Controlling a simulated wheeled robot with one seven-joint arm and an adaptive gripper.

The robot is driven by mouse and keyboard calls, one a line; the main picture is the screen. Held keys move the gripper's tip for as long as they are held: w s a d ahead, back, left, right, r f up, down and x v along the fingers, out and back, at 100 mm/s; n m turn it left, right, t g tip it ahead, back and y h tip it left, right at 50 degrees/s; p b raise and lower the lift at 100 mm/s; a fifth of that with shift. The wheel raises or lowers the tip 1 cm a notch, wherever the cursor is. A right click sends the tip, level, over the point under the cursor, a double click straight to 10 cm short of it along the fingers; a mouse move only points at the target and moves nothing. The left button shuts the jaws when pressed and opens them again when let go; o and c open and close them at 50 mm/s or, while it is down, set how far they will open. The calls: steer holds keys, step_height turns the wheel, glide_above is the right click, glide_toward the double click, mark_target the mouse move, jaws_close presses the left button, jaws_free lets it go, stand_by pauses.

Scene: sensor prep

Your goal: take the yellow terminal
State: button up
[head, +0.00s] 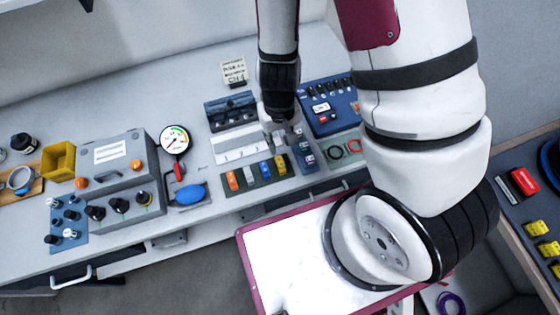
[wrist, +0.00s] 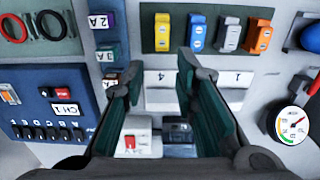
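The yellow terminal (head: 281,164) stands at the right end of a row of coloured terminals on a dark green strip (head: 257,187) in the head view. In the wrist view the yellow terminal (wrist: 162,32) is at the top, left of the blue one. My gripper (wrist: 157,75) is open, with nothing held between its fingers. The yellow terminal lies beyond the fingertips, apart from them. In the head view my gripper (head: 281,138) is just behind the terminal row and its fingers are hard to make out.
Blue (wrist: 197,33), grey (wrist: 229,35) and orange (wrist: 259,37) terminals share the strip. A white numbered block (wrist: 223,80) lies near the fingertips. A blue panel (wrist: 50,105), small labelled fuses (head: 305,153) and a dial gauge (head: 174,140) stand around. Other yellow blocks (head: 537,228) are at far right.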

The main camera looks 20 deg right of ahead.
mark_target(279, 158)
steer(key=shift+s+a+f+p, duration=0.1)
steer(key=shift+f+p, duration=0.25)
steer(key=shift+f, duration=2.15)
steer(key=shift+a+f+p, duration=0.1)
steer(key=shift+f+p, duration=0.25)
steer(key=shift+f, duration=2.15)
steer(key=shift+c, duration=0.3)
jaws_close()
